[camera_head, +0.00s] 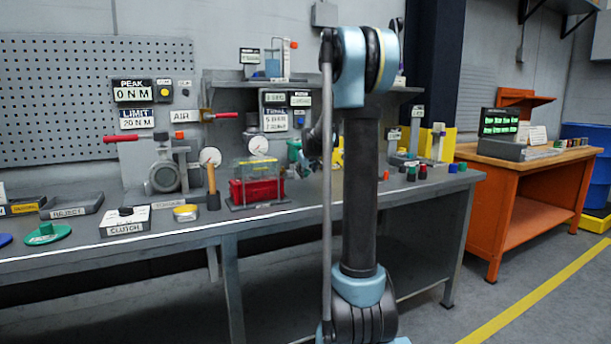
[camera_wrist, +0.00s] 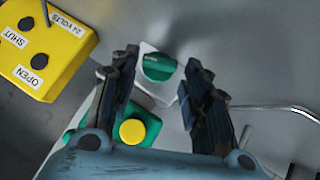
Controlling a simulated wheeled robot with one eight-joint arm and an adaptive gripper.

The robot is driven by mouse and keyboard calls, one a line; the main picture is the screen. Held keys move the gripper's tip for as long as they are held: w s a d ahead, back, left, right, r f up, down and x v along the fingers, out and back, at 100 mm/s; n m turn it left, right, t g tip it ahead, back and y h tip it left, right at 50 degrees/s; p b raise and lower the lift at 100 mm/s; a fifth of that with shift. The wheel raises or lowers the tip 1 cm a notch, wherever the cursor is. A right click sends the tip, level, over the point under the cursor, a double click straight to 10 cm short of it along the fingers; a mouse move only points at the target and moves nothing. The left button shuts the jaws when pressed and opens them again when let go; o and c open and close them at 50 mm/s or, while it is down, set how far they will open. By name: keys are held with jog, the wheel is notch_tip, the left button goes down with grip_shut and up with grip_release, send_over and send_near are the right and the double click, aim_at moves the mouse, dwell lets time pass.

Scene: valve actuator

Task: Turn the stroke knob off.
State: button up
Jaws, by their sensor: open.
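In the wrist view a round green knob (camera_wrist: 159,67) with a bar across its face sits on a pale plate (camera_wrist: 148,92). Its label does not show, so I cannot confirm that it is the stroke knob. My gripper (camera_wrist: 161,61) is open, with one finger on each side of the knob. The fingers look apart from it, but their height above it is hard to tell. In the head view my arm hides the gripper and the knob.
A yellow control box (camera_wrist: 45,45) marked OPEN and SHUT lies left of the fingers. A yellow round cap (camera_wrist: 132,131) on a green body is near the gripper's palm. A bent metal rod (camera_wrist: 275,107) is at right. The grey workbench (camera_head: 290,215) is crowded with gauges and fixtures.

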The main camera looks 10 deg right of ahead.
jog(key=shift+x, duration=1.15)
jog(key=c, duration=0.8)
jog(key=shift+d, duration=0.1)
jog(key=shift+w+d+m+g+y, duration=0.1)
jog(key=shift+m+g+y, duration=0.3)
jog(key=shift+y, duration=0.45)
jog(key=shift+d+m+g+y, duration=0.1)
jog(key=shift+m+g+y, duration=0.1)
jog(key=shift+m+y, duration=0.5)
